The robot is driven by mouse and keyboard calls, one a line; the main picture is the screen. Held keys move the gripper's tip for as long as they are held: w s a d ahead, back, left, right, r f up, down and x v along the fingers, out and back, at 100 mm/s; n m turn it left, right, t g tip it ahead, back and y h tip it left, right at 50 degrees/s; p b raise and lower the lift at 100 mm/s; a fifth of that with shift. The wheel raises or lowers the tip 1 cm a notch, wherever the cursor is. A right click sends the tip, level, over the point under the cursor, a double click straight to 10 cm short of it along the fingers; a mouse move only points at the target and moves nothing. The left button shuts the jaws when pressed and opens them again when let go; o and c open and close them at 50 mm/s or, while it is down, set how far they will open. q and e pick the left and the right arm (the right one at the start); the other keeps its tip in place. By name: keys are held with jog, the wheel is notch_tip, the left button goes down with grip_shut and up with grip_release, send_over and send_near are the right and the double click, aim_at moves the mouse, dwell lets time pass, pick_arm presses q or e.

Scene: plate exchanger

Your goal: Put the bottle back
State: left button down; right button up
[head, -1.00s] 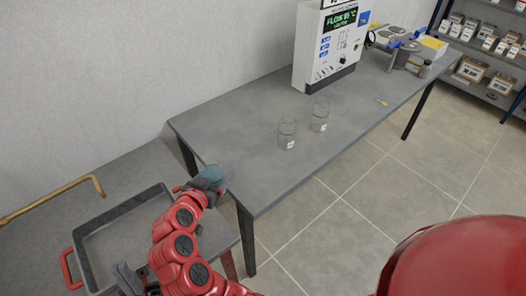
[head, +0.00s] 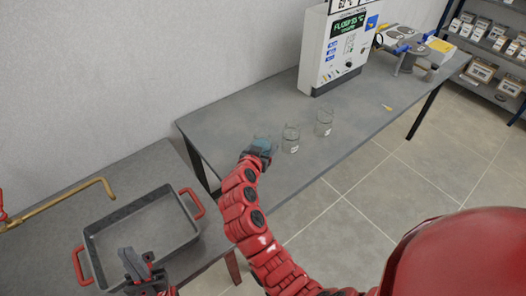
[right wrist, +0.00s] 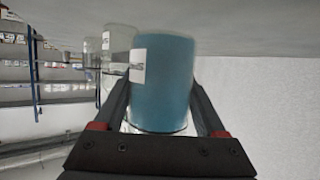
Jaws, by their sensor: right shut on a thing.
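My right gripper (head: 258,155) is at the end of the red arm reaching over the grey table (head: 230,120). It is shut on a blue-filled clear bottle (right wrist: 162,85) with a white label, upright between the fingers in the right wrist view. The bottle (head: 263,144) shows only in part in the head view, beside two clear glass beakers. I cannot tell whether it touches the table. My left gripper (head: 138,264) is over the front of the grey tray, with no held thing visible; its finger gap is unclear.
Two clear beakers (head: 291,138) and (head: 324,122) stand just right of the bottle. A white display machine (head: 335,48) stands behind them. The table's front edge is clear.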

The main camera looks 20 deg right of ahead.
notch_tip(320, 180, down, 3)
jog(key=shift+r+p, duration=0.15)
jog(key=shift+p, duration=0.15)
jog(key=shift+a+f, duration=0.1)
jog(key=shift+f, duration=0.15)
jog(key=shift+f+b, duration=0.15)
jog(key=shift+b, duration=0.15)
jog(key=o, duration=1.3)
